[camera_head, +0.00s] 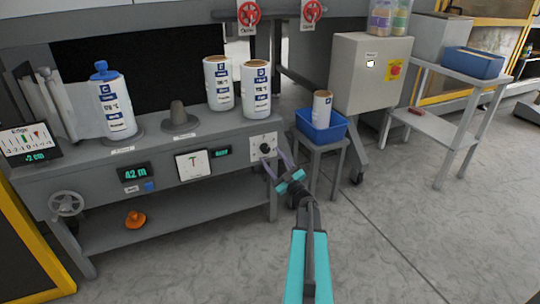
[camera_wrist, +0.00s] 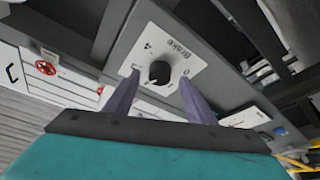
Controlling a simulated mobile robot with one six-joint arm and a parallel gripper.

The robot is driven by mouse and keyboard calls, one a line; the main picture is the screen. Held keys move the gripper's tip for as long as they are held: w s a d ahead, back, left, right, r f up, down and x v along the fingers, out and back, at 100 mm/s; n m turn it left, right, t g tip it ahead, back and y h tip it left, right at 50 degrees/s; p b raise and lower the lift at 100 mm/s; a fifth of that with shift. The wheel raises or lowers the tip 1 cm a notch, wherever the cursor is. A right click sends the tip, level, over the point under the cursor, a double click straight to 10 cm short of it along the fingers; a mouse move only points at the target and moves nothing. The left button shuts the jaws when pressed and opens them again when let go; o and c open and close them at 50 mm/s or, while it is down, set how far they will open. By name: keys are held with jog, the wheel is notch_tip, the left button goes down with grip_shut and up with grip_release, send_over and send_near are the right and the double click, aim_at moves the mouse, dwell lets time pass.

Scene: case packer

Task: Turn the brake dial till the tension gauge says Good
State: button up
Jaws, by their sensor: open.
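The brake dial (camera_head: 265,148) is a black knob on a white plate at the right end of the machine's grey front. In the wrist view the dial (camera_wrist: 159,73) sits between my two finger tips, and the plate reads "Brake". My gripper (camera_head: 274,156) is open, with one finger (camera_wrist: 160,79) on each side of the dial in that view. I see no contact; the exact gap in depth is unclear. The tension gauge (camera_head: 193,165) is a white square dial left of the brake plate. A small dark display (camera_head: 222,153) beside it shows green text too small to read.
Labelled rolls (camera_head: 256,90) stand on the machine's top. A blue bin (camera_head: 321,127) with a roll sits on a stool just right of the dial. A "42 m" display (camera_head: 135,172) and a handwheel (camera_head: 67,204) are further left. The floor at front right is clear.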

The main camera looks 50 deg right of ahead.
jog(key=p+v, duration=0.2)
jog(key=v, duration=0.9)
jog(key=shift+s, duration=0.2)
